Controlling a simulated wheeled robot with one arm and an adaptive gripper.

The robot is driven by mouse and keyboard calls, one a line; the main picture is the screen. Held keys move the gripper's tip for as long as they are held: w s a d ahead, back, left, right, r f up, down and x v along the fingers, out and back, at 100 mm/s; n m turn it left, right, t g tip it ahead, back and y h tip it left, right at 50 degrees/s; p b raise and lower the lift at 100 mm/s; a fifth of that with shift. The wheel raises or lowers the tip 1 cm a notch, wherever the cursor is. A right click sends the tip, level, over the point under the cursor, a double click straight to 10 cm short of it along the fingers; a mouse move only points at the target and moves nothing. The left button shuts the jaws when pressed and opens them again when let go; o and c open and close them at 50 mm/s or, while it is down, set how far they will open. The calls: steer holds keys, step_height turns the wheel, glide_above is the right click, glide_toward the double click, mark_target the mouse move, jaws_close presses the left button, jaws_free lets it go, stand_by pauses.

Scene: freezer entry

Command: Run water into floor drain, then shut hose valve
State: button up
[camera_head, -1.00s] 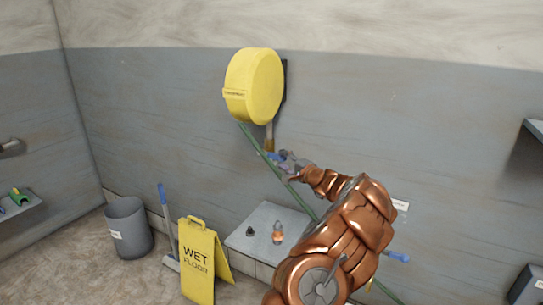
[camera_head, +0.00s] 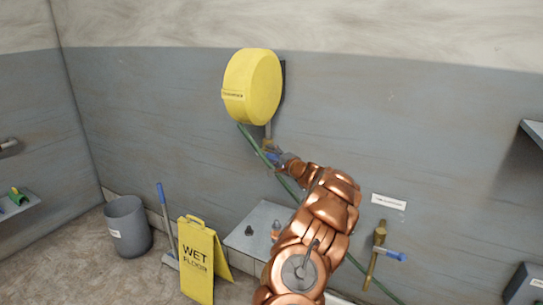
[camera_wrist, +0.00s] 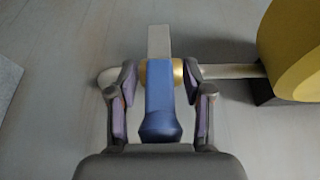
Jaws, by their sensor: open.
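The yellow hose reel (camera_head: 253,87) is on the wall; it also shows at the right of the wrist view (camera_wrist: 295,45). Below it is a valve with a blue lever (camera_wrist: 160,100) and a brass collar (camera_wrist: 178,72) on a grey pipe (camera_wrist: 228,71). My gripper (camera_head: 272,157) is open, with one finger on each side of the blue lever; I cannot tell whether either touches it. A green hose (camera_head: 252,137) runs from the reel down to the right, partly behind my arm. No floor drain and no water are visible.
A brass fitting (camera_head: 379,238) with a blue handle (camera_head: 390,254) is on the wall at right, under a white label (camera_head: 388,201). A grey shelf (camera_head: 262,217) holds small items. A yellow wet-floor sign (camera_head: 197,262), grey bin (camera_head: 127,226) and blue-handled tool (camera_head: 164,215) stand at left.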

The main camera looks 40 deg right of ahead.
jaws_close()
stand_by(0.4)
